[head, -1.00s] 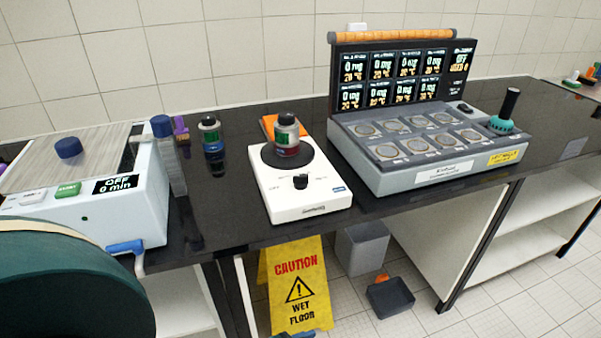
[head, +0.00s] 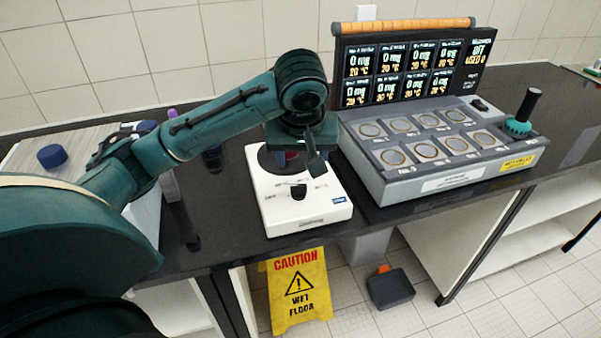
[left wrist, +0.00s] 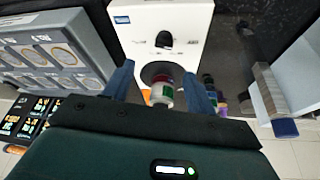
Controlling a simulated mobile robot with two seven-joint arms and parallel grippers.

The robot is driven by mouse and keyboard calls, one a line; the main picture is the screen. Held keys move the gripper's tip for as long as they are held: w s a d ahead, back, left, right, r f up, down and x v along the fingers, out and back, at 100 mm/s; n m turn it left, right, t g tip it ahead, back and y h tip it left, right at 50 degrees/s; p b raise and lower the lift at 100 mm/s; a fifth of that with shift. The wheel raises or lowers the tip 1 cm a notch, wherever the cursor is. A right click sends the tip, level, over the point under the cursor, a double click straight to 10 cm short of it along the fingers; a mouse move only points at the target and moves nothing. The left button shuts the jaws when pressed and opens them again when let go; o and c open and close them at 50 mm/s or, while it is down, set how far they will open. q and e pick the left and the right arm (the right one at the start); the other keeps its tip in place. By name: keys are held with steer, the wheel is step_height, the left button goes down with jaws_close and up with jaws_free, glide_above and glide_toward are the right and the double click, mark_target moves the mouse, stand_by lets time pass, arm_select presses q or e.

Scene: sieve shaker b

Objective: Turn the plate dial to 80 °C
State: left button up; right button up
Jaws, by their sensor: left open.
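The white hot plate (head: 315,213) stands on the black bench with a round dark plate on top. Its black dial (head: 298,191) is on the front panel; it also shows in the left wrist view (left wrist: 163,39). The dial's markings are too small to read. My left gripper (head: 314,168) is open above the hot plate, behind the dial and apart from it. A jar (left wrist: 162,90) with a red and green band stands on the plate and appears between the fingers in the left wrist view; my gripper mostly hides it in the head view. My right gripper is not in view.
A grey multi-station unit (head: 440,183) with a display panel stands close on the right. A white device with a blue knob (head: 52,156) is at the left, partly behind my arm. A yellow wet-floor sign (head: 298,290) stands on the floor below.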

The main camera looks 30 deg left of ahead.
mark_target(298, 185)
arm_select(q)
steer(key=x, duration=0.8)
steer(key=a+x, duration=0.1)
steer(key=x, duration=0.3)
steer(key=shift+a+f, duration=0.1)
steer(key=shift+f, duration=0.05)
steer(key=shift+c, duration=0.3)
steer(key=c, duration=0.9)
